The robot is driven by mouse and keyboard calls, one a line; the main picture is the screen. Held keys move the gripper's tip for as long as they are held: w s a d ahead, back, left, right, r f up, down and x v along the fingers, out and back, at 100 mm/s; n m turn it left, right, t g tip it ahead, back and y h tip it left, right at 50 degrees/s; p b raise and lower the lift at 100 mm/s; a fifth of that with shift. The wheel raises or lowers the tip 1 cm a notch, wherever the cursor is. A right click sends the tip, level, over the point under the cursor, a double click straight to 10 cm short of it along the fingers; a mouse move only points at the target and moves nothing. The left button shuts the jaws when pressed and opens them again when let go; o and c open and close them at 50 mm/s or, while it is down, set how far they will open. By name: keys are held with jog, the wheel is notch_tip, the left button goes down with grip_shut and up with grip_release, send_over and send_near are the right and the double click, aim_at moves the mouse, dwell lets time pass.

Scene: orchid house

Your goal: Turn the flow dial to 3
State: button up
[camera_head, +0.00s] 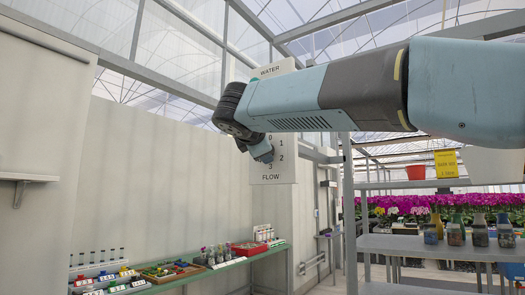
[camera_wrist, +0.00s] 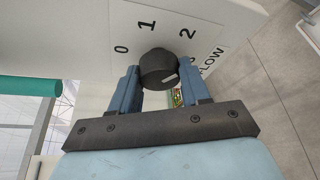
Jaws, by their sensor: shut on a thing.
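The flow dial (camera_wrist: 158,66) is a round black knob on a white panel (camera_wrist: 100,20). In the wrist view, 0, 1 and 2 show around it, and a partly covered mark sits near the word FLOW. A short white line lies on the lower right of the knob's face; I cannot tell exactly which number it points to. My gripper (camera_wrist: 160,78) is shut on the dial, one blue finger on each side. In the head view, my gripper (camera_head: 262,152) is at the panel marked WATER and FLOW (camera_head: 272,178) and hides the dial.
A green-edged bench (camera_head: 230,262) with trays, a red box (camera_head: 250,248) and small bottles runs below the panel. A metal shelf (camera_head: 440,246) with several vases stands at the right, pink orchids behind it. A small wall shelf (camera_head: 28,177) is at the left.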

jog(key=m+t, duration=0.1)
jog(key=m, duration=0.2)
jog(key=m+t+h, duration=0.1)
jog(key=m, duration=0.2)
jog(key=m+t, duration=0.1)
jog(key=m, duration=0.3)
jog(key=shift+f+t+h, duration=0.3)
jog(key=shift+f, duration=0.1)
jog(key=shift+m, duration=0.3)
jog(key=o, duration=1)
jog(key=shift+r, duration=0.15)
jog(key=v, duration=1.3)
jog(key=shift+s+a+f, duration=0.15)
jog(key=shift+s+f, duration=0.1)
jog(key=shift+f, duration=0.05)
